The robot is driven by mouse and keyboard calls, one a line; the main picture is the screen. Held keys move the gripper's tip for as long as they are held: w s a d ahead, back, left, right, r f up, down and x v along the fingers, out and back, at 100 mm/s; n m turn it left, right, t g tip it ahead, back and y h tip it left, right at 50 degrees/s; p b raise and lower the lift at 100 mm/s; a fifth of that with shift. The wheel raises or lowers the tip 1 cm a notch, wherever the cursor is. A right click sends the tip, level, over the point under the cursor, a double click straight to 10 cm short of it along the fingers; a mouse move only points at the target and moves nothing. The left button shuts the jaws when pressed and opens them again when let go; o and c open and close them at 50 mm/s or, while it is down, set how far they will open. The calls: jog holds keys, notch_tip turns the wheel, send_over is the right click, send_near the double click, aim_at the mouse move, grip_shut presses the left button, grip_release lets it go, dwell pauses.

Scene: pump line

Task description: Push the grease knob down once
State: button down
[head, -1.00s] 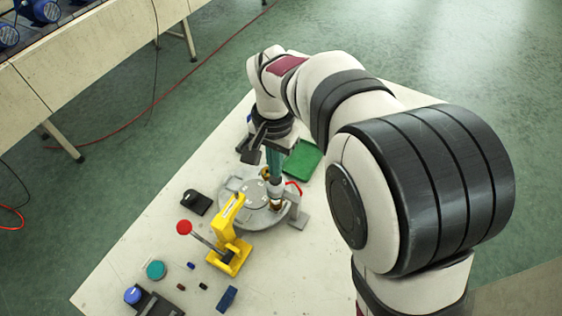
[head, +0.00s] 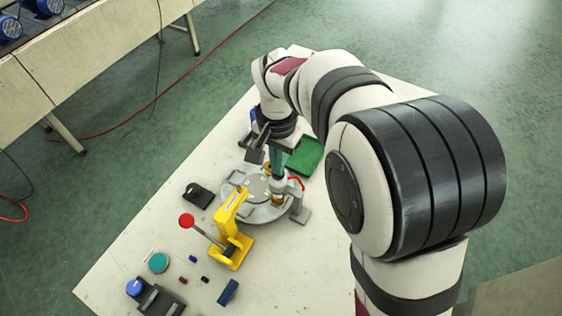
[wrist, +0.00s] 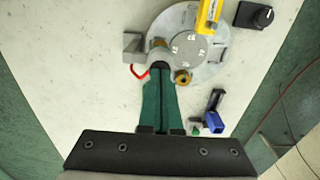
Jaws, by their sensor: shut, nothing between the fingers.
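The pale-capped post with a brass base (head: 278,187) stands at the right side of the round grey plate (head: 240,208); it looks like the grease knob. My gripper (head: 277,174) points down over this post, its teal fingers closed together with nothing between them. In the wrist view the dark fingertips of my gripper (wrist: 160,67) overlap the near side of the pale post (wrist: 158,48). I cannot tell whether the tips touch its top. A separate brass ring piece (wrist: 182,77) is just right of the tips.
A yellow toggle clamp (head: 230,235) with a red-ball lever (head: 187,220) stands in front of the plate. A red hook (wrist: 138,73) and grey block (wrist: 133,43) are beside the post. A black knob box (head: 198,195) is to the left. A green tray (head: 306,155) lies behind.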

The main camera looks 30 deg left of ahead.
jog(key=shift+f, duration=0.55)
dwell(0.4)
jog(key=shift+r, duration=3.15)
